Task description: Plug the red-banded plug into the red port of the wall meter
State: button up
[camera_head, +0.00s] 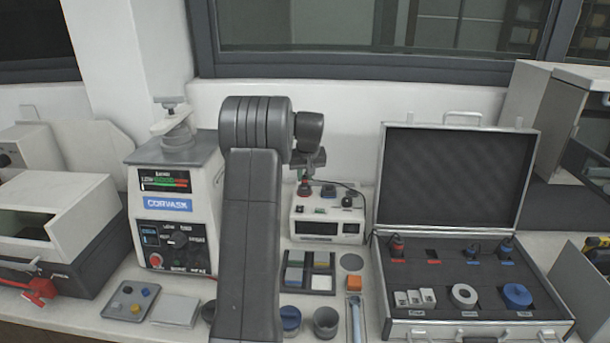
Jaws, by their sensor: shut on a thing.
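The wall meter (328,214) is a white box with a dark display, standing at the back against the wall. My gripper (305,176) is over the left end of its top, partly hidden by my own arm. It is shut on a dark plug with a red band (304,188). The plug points down at the left part of the meter's top, where the red port appears to be hidden beneath it. I cannot tell whether the plug is seated or just above. Other dark and blue fittings (328,190) show on the meter's top to the right.
An open foam-lined case (461,328) at right holds another red-banded plug (397,245), blue-banded plugs (507,246) and other parts. The mounting press (175,215) stands left of my arm. A sorting tray (307,271) and cups (326,321) lie before the meter. A black cable runs right of the meter.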

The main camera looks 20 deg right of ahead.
jog(key=shift+f, duration=0.3)
jog(key=o, duration=1.5)
jog(key=shift+r, duration=0.1)
notch_tip(320, 180, up, 8)
jog(key=p, duration=0.5)
jog(key=shift+f, duration=0.35)
jog(key=shift+f, duration=0.1)
notch_tip(320, 180, down, 8)
jog(key=b, duration=0.5)
jog(key=shift+r, duration=0.55)
